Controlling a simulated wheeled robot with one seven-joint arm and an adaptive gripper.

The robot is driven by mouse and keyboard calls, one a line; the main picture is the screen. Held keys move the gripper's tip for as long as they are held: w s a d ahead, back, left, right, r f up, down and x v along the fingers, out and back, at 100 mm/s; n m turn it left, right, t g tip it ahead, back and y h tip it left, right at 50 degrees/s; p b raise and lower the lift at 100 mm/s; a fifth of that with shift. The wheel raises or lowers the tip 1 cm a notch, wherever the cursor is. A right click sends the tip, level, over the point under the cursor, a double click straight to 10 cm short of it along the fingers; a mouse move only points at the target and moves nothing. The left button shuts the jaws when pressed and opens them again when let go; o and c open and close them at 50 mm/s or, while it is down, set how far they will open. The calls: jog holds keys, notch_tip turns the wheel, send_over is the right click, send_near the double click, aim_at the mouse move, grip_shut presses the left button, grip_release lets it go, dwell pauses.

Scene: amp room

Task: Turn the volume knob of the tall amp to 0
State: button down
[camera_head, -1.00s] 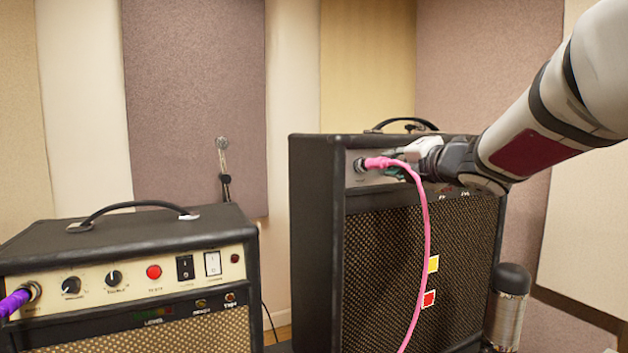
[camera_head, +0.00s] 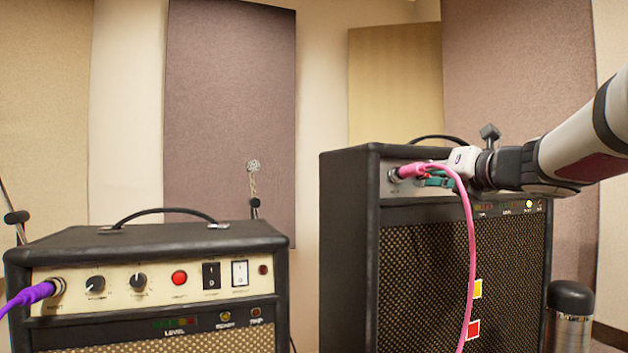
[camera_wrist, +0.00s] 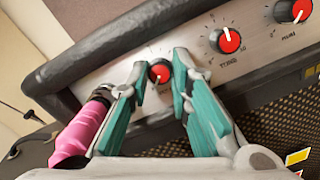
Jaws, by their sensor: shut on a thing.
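The tall amp (camera_head: 350,240) is the black amp at the right in the head view, with a pale control panel on its upper front. In the wrist view, the leftmost knob (camera_wrist: 159,73) in its row has a red cap with a white pointer line; its label is partly hidden. My gripper (camera_wrist: 160,78) has its teal fingers on either side of this knob and is shut on it. In the head view my gripper (camera_head: 436,180) is at the panel and hides the knobs. The wrist view also shows a tone knob (camera_wrist: 229,40) and another red-capped knob (camera_wrist: 298,10).
A pink cable (camera_head: 472,250) is plugged in left of the gripped knob and hangs down in front of the amp. Its pink plug (camera_wrist: 84,128) is close to my left finger. A lower amp (camera_head: 145,270) stands at the left. A dark-topped cylinder (camera_head: 570,310) stands at the right.

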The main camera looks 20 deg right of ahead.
jog(key=shift+f, duration=0.15)
jog(key=c, duration=1.5)
grip_release()
jog(key=shift+o, duration=0.2)
jog(key=shift+s, duration=0.1)
jog(key=s, duration=1.1)
jog(key=shift+s+a+r, duration=0.15)
jog(key=shift+s+r, duration=0.05)
jog(key=shift+s, duration=0.2)
